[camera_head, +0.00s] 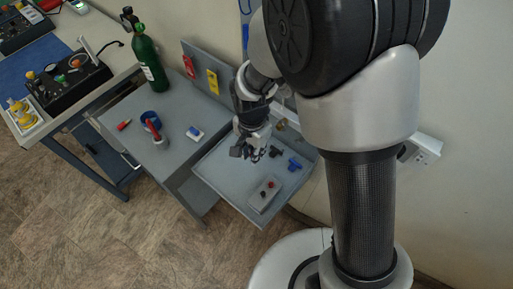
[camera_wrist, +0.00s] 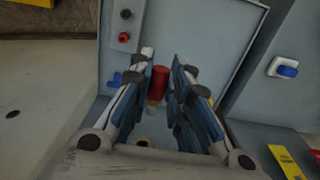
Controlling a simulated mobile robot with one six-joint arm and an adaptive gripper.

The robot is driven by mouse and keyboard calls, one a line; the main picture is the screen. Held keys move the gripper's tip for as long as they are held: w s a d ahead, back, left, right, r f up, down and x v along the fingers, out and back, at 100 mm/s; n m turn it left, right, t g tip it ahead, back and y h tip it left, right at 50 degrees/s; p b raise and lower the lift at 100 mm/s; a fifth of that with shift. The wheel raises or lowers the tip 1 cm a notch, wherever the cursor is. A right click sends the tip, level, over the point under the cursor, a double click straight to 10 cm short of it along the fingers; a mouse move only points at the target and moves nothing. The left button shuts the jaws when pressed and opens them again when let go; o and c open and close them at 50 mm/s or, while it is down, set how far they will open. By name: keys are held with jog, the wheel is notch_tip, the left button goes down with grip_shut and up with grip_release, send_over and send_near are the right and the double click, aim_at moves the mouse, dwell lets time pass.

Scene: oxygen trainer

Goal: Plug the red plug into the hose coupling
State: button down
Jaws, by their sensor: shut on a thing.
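The red plug (camera_wrist: 158,82) stands between the fingers of my gripper (camera_wrist: 160,78) in the wrist view, with a pale lower tip. The fingers are shut on its sides. In the head view my gripper (camera_head: 254,150) hangs over the grey tray (camera_head: 222,168); the plug cannot be made out there. I cannot tell for certain which piece is the hose coupling. A small brass piece (camera_head: 280,125) shows at the tray's back edge in the head view, and a pale ring (camera_wrist: 143,142) shows low between the fingers in the wrist view.
A grey block (camera_head: 264,194) with a red and a dark knob lies at the tray's front. A blue fitting (camera_head: 295,164) and a black fitting (camera_head: 277,151) lie right of my gripper. A blue-knobbed white piece (camera_head: 195,133) and a green cylinder (camera_head: 149,58) stand on the left table.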

jog(key=shift+s+a, duration=0.15)
jog(key=shift+a, duration=0.1)
jog(key=shift+w+d+p, duration=0.15)
jog(key=shift+w+d, duration=0.8)
jog(key=shift+w, duration=0.3)
jog(key=shift+w+d+p, duration=0.15)
jog(key=shift+w+d, duration=0.8)
jog(key=shift+w, duration=0.25)
jog(key=shift+w+d, duration=0.65)
jog(key=shift+w, duration=0.15)
dwell(0.3)
jog(key=shift+w+d+r, duration=0.2)
jog(key=shift+w+d, duration=0.05)
jog(key=shift+w, duration=0.2)
dwell(0.5)
jog(key=shift+s+a+f, duration=0.1)
jog(key=shift+s+a, duration=0.15)
jog(key=shift+s, duration=0.15)
jog(key=shift+s+a, duration=0.3)
jog(key=shift+s, duration=0.1)
jog(key=shift+w+d+p, duration=0.3)
jog(key=shift+w+d, duration=0.2)
jog(key=shift+w, duration=0.2)
dwell(1.8)
